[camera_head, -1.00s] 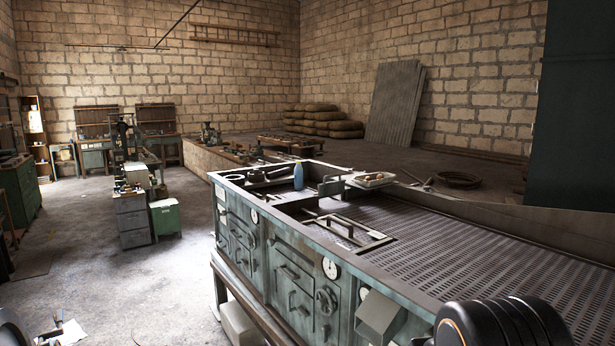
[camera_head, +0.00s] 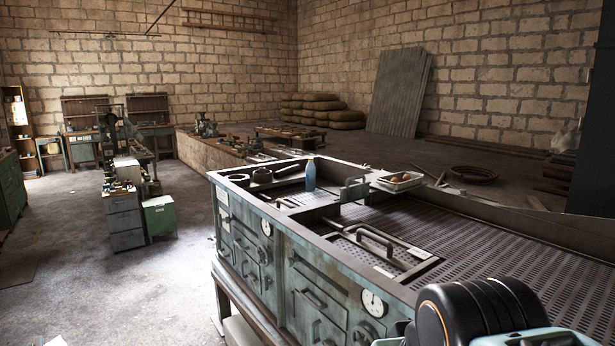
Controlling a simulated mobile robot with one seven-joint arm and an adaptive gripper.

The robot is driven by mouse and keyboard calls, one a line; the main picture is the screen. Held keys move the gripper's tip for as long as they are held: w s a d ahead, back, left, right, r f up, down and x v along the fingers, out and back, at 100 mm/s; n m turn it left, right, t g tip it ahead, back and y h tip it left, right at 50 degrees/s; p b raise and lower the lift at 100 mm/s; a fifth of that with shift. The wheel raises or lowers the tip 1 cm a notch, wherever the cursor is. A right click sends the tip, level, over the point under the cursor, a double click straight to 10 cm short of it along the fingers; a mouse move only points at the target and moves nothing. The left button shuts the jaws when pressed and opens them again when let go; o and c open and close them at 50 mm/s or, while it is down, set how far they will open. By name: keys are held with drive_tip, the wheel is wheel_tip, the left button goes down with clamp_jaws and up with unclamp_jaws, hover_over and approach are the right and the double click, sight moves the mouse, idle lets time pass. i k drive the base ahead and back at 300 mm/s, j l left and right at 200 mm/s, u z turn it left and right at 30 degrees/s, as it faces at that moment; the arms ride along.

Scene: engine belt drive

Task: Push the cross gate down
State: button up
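The long green-grey metal bench (camera_head: 300,285) has a recessed perforated bed (camera_head: 500,245). A flat frame with raised bar handles (camera_head: 375,242) lies across the bed's near left part. A short plate with a handle (camera_head: 354,190) stands upright farther back, near the bench's middle. I cannot tell for sure which of these is the cross gate. A dark ribbed part of my own arm shows at the lower right, over the bench's near end. My gripper is not in view.
A blue bottle (camera_head: 310,175), a dark pan (camera_head: 262,175) and a white tray with brown items (camera_head: 399,181) stand on the bench's far end. Drawer cabinets (camera_head: 124,215) and a green box (camera_head: 159,216) stand at the left. The floor between them and the bench is clear.

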sight(348, 193)
drive_tip(key=i+j, duration=0.25)
drive_tip(key=i, duration=0.2)
drive_tip(key=i+j, duration=0.3)
drive_tip(key=i, duration=0.2)
drive_tip(key=i+j+u, duration=0.1)
drive_tip(key=i+j, duration=0.15)
drive_tip(key=i, duration=0.2)
drive_tip(key=i+j, duration=0.2)
drive_tip(key=i, duration=0.25)
